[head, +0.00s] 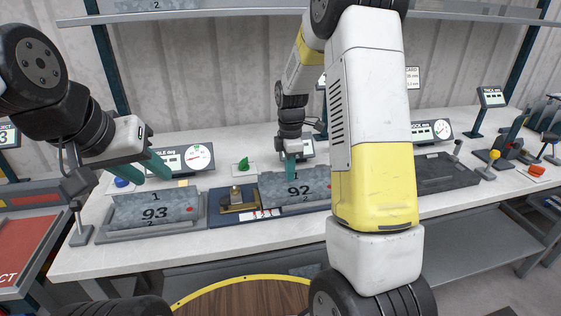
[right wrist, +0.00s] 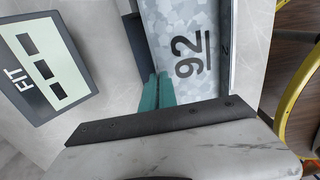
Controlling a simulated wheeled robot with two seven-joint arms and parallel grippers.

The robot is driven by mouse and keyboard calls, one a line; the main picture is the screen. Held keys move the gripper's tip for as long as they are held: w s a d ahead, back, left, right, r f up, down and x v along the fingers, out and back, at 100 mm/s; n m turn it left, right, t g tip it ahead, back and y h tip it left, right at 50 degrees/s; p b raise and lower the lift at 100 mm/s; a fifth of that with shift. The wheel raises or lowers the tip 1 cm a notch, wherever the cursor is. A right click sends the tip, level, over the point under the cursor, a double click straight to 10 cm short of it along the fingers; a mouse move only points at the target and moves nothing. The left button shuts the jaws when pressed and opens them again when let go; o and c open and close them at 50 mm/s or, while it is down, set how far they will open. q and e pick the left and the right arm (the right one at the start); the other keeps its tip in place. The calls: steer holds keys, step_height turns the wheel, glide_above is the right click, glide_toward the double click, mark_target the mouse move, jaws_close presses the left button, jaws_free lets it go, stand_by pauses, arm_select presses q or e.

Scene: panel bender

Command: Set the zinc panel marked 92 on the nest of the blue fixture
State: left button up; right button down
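The zinc panel marked 92 (head: 297,188) is over the right part of the blue fixture (head: 232,217), tilted up toward me. I cannot tell whether it is fully seated on the nest. My right gripper (head: 291,172) is at the panel's far edge. In the right wrist view its teal fingers (right wrist: 157,92) are close together on the edge of panel 92 (right wrist: 190,45), with only a thin gap between them. My left gripper (head: 145,168) is open and empty, above and behind the panel marked 93.
Panel 93 (head: 155,208) sits on a grey stand (head: 110,236) at left. A brass block (head: 237,199) is on the blue fixture's left part. Dial displays (head: 190,160) stand behind. A dark tray (head: 445,178) lies at right, partly behind my right arm.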

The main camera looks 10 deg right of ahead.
steer(key=shift+f, duration=0.25)
steer(key=c, duration=1.6)
jaws_free()
step_height(320, 180, up, 7)
steer(key=shift+r, duration=0.4)
